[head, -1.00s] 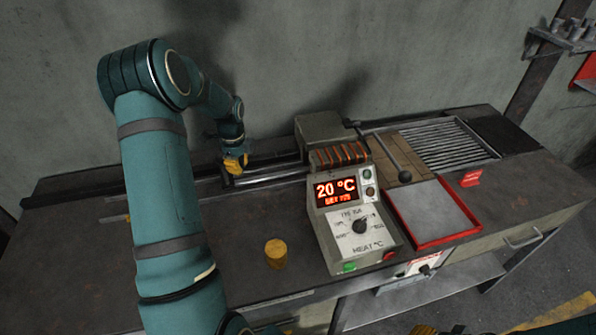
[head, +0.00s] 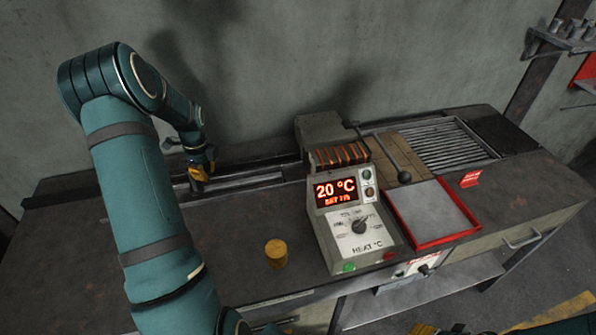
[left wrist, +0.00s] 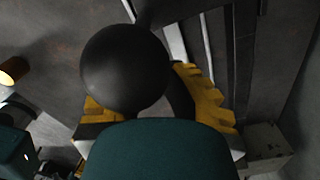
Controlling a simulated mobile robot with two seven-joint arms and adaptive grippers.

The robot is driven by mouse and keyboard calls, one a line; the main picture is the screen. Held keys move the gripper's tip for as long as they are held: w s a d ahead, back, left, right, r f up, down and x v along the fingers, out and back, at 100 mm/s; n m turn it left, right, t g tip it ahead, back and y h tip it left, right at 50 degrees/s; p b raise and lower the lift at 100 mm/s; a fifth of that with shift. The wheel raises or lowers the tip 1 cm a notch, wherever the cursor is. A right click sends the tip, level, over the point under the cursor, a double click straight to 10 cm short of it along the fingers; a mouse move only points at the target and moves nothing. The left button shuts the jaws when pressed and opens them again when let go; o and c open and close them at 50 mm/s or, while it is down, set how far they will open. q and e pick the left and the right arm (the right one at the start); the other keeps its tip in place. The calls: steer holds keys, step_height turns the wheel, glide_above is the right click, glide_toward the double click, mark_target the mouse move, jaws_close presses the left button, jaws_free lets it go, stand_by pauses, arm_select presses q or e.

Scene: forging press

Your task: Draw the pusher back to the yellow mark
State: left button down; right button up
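My left gripper (head: 200,172) is at the rail left of the heater, its yellow fingers low over the bench. In the left wrist view, the pusher's round black knob (left wrist: 125,70) sits between the yellow fingers, which appear closed around it; the exact contact is partly hidden. The pusher's rail (head: 245,180) runs right toward the heater housing (head: 320,130). I cannot make out the yellow mark; my left arm covers part of the bench's left side. Yellow finger parts of my right gripper (head: 425,329) just show at the bottom edge, cut off.
The heater control box (head: 350,225) reads 20 °C. A yellow-brown cylinder (head: 276,253) stands on the bench in front of the rail. A red-rimmed tray (head: 392,205), a black ball-ended lever (head: 404,176) and a slatted rack (head: 450,145) lie to the right.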

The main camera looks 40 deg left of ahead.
arm_select(q)
steer(key=s+a+p, duration=0.1)
steer(key=s+a, duration=0.9)
steer(key=s, duration=0.3)
step_height(320, 180, up, 13)
steer(key=w+d+p, duration=0.1)
steer(key=w+p, duration=0.1)
steer(key=p, duration=0.3)
steer(key=shift+w+d, duration=0.35)
stand_by(0.9)
stand_by(0.5)
